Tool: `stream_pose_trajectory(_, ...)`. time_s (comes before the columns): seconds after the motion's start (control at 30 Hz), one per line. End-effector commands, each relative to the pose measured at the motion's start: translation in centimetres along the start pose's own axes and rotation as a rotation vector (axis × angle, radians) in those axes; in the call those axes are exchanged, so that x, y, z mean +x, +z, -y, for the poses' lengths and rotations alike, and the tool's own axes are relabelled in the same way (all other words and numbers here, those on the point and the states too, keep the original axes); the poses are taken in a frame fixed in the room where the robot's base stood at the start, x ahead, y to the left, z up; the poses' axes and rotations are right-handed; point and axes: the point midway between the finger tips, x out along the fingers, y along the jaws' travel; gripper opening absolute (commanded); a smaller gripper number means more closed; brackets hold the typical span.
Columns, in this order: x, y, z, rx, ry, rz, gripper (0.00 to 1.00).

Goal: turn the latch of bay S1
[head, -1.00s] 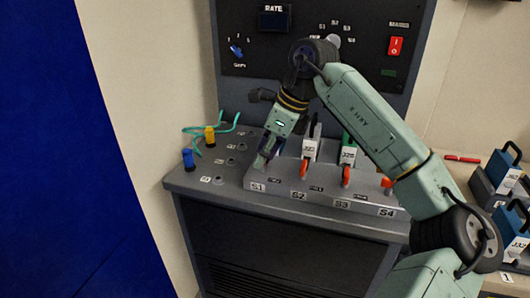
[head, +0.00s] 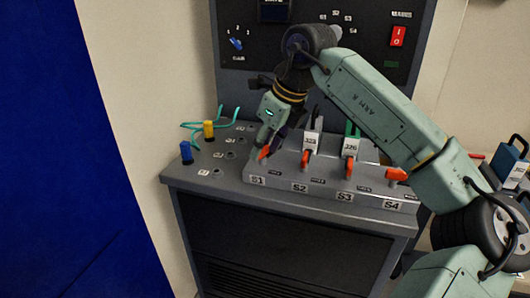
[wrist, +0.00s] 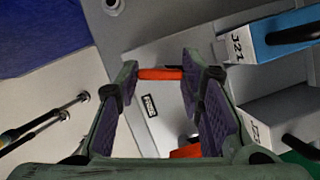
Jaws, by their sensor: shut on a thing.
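The orange latch of bay S1 shows between my fingers in the wrist view (wrist: 160,73), lying across the gap. In the head view a small orange part of it (head: 264,153) shows beside the fingertips, above the S1 label (head: 258,180). My gripper (wrist: 160,78) is shut on this latch, with one finger at each end of it. In the head view my gripper (head: 266,143) points down at the left end of the grey bay block (head: 320,191). A blue module (wrist: 285,35) sits by this latch, mostly hidden by my gripper in the head view.
Bays S2 and S3 hold modules with white fronts (head: 311,141) (head: 350,146) and orange latches (head: 306,158) (head: 349,168). The S4 latch (head: 396,174) points sideways. Yellow (head: 208,130) and blue (head: 186,152) plugs with teal cables stand left of the block.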

Motion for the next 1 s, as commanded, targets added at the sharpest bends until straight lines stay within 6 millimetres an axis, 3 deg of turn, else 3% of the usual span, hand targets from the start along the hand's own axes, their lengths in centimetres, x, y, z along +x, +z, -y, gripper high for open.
stream_pose_trajectory(1.0, 0.09, 0.32, -0.47, 0.873, -0.364, 0.003, 0.07)
